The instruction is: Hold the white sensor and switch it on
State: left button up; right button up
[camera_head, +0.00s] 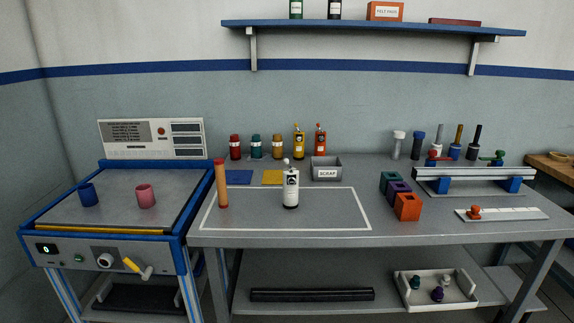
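A white cylinder (291,189) with a dark label, a dark base and a small pale knob on top stands upright inside the white outline on the grey bench (330,238). It looks like a bottle or canister; I cannot tell for sure whether it is the white sensor. No lit indicator or clear switch shows on it. A white-topped cylinder (398,144) stands at the back right of the bench. Neither of my grippers is in view, and nothing is held in this view.
An orange-brown rod (221,183) stands left of the white cylinder. A scrap bin (326,169) and several coloured bottles are behind. Coloured blocks (407,207) and a rail fixture (470,180) stand right. A blue-framed machine (110,230) is left. The outlined area is mostly clear.

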aim_at(289, 191)
jog(key=i+l, duration=0.1)
jog(key=i, duration=0.75)
